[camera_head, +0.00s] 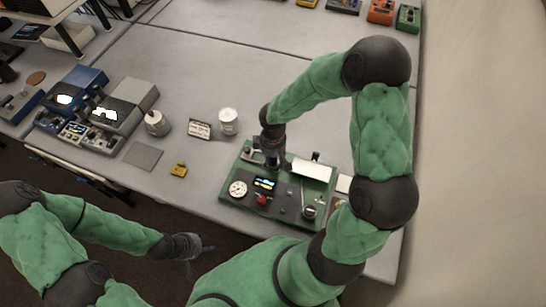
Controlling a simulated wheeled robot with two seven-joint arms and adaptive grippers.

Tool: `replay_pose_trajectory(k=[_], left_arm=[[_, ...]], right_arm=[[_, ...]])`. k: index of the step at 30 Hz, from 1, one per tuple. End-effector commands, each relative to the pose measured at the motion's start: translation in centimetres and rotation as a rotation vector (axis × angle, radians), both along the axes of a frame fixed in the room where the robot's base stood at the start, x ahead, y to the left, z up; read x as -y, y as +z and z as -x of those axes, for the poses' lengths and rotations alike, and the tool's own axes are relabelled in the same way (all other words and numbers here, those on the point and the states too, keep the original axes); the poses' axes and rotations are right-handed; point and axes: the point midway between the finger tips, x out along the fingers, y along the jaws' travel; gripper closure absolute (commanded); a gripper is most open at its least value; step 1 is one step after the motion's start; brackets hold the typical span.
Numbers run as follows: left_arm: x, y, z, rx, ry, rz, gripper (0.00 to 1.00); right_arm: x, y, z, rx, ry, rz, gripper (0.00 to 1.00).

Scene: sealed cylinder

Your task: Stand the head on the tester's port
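The tester (233,200) is a green panel with a white dial, a lit display and a red button, at the table's front edge. My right gripper (273,163) points down over its back left part, very close to its surface. Its fingers and anything between them are too small and dark to tell. The port is not clearly visible and may be hidden by this gripper. I cannot make out which thing is the head; a small round metal-topped part (309,211) sits at the tester's front right. My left gripper (205,245) hangs beyond the table's front edge, apart from everything.
A white lidded jar (228,121) and a sign card (199,129) stand behind the tester. A metal canister (156,123), a grey pad (143,156) and a yellow block (178,170) lie to the left, near grey and blue instruments (125,103). The table's middle back is clear.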

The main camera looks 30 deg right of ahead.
Motion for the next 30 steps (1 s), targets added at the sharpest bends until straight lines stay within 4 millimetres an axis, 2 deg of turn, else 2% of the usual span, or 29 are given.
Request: replay_pose_trajectory(k=[5,15,21,25,30], left_arm=[[0.0,0.6,0.0,0.000,0.000,0.000,0.60],[0.0,1.8,0.0,0.000,0.000,0.000,0.60],[0.0,2.2,0.0,0.000,0.000,0.000,0.60],[0.0,2.3,0.0,0.000,0.000,0.000,0.60],[0.0,2.3,0.0,0.000,0.000,0.000,0.60]], right_arm=[[0.0,1.0,-0.1,0.003,-0.001,0.001,0.60],[0.0,7.6,-0.1,0.006,0.000,0.000,0.60],[0.0,10.8,-0.1,0.004,0.000,0.000,0.60],[0.0,11.9,-0.1,0.001,0.000,0.000,0.60],[0.0,12.3,0.0,-0.001,0.000,-0.001,0.60]])
